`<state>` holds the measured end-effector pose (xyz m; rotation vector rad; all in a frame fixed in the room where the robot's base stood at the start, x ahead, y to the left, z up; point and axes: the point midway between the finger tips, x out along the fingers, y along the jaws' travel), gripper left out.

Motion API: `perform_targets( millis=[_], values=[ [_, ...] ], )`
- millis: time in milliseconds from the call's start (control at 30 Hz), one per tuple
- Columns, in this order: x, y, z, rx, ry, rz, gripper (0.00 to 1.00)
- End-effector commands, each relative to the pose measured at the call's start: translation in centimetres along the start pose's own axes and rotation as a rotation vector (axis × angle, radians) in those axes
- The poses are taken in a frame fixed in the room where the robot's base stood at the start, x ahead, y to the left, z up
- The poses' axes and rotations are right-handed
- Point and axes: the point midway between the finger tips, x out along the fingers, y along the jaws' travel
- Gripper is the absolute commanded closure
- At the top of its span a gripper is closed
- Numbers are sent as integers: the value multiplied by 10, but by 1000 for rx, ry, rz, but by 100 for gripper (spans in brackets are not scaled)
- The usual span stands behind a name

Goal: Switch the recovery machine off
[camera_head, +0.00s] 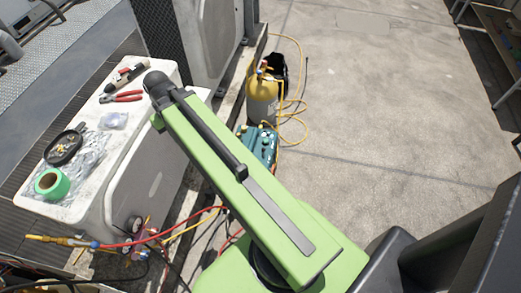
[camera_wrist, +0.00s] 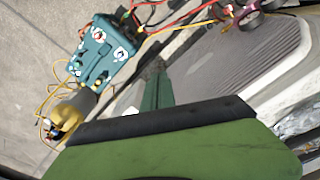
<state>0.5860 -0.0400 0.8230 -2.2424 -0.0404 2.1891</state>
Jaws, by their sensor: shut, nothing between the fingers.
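The recovery machine (camera_head: 269,142) is a teal box on the ground, partly hidden behind my green arm in the head view. In the wrist view the recovery machine (camera_wrist: 104,52) shows at upper left, with round dials and dark fittings on its face. I cannot make out its power switch or the switch's position. My gripper (camera_wrist: 158,66) is shut and empty, pointing up the middle of the wrist view. In the picture it lies right of the machine, apart from it. The head view does not show the gripper; my arm hides it.
A yellow-topped cylinder (camera_head: 263,92) stands behind the machine, with a yellow hose (camera_head: 296,125) looping on the concrete. A pale condenser unit (camera_head: 150,190) at left carries tools and green tape (camera_head: 51,184). Red and yellow hoses (camera_head: 190,224) cross near its front. Open concrete lies at right.

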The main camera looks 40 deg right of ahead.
Motion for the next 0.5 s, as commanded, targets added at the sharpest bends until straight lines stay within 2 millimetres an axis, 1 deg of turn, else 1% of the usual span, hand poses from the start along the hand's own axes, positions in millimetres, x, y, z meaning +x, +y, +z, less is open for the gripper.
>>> perform_targets(
  millis=[33,67,100,167,200,267,300,367,400,467,500],
  values=[
    [53,30,-6,14,13,-9,100],
    [71,47,-9,18,24,-16,100],
    [94,72,-12,23,39,-24,100],
    [126,108,-15,29,62,-36,100],
    [147,133,-15,33,79,-40,100],
    [177,170,-14,39,105,-47,100],
    [198,195,-12,44,123,-48,100],
    [228,233,-7,50,151,-49,100],
    [247,258,-2,53,168,-47,100],
    [274,294,7,59,197,-42,100],
    [291,317,14,62,212,-37,100]
  ],
)
